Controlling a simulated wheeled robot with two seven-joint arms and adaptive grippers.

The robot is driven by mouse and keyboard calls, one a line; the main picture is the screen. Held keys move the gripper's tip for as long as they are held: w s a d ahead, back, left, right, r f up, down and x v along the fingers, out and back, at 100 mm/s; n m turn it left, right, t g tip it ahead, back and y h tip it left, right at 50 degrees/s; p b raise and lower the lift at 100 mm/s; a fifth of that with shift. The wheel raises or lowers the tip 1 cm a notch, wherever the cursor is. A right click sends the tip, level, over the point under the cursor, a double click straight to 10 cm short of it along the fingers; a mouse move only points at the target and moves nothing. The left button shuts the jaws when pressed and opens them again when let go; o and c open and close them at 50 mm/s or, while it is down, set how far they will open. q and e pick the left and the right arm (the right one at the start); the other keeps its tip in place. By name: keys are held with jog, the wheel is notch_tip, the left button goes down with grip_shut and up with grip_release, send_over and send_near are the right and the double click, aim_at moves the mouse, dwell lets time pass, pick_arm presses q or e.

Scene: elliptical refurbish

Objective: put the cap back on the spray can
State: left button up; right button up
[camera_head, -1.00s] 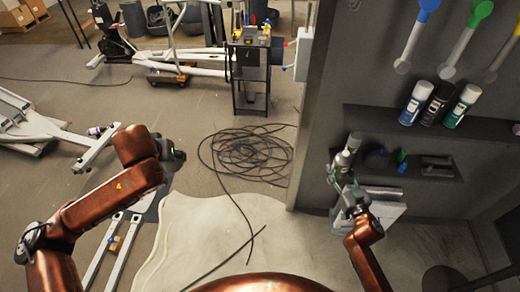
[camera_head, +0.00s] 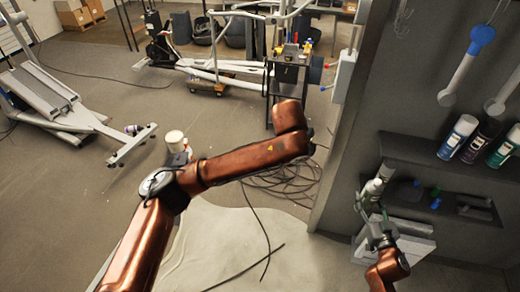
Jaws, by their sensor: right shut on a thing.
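My right gripper (camera_head: 370,206) is in front of the wall's lower shelf, shut on a pale grey-white spray can (camera_head: 375,187). The can stands roughly upright, slightly tilted, with its upper end above the jaws. A paler cylindrical piece (camera_head: 386,170) shows just above and behind it; I cannot tell whether this is its top, a cap or a separate thing. My left arm reaches in from the left across the middle, its copper wrist over the floor cable. The left gripper is hidden behind that wrist. I cannot clearly make out a loose cap.
Several spray cans, one blue and white (camera_head: 458,137), stand on the upper shelf (camera_head: 405,150). Small blue and green items lie on the lower shelf (camera_head: 455,208). A dark coiled cable (camera_head: 285,185) lies on the floor. A white cylindrical container (camera_head: 175,140) stands left of my left arm.

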pick_arm(q)
jog(key=s+d+m+h, duration=0.1)
jog(key=s+d+m, duration=0.1)
jog(key=d, duration=1.1)
jog(key=m+g+h, duration=0.1)
jog(key=m+g, duration=0.1)
send_over(378, 181)
jog(key=shift+f, duration=3.25)
jog(key=shift+s+f, duration=0.1)
jog(key=shift+f, duration=0.7)
jog(key=o, duration=0.8)
jog(key=shift+o, duration=0.2)
jog(key=o, duration=0.9)
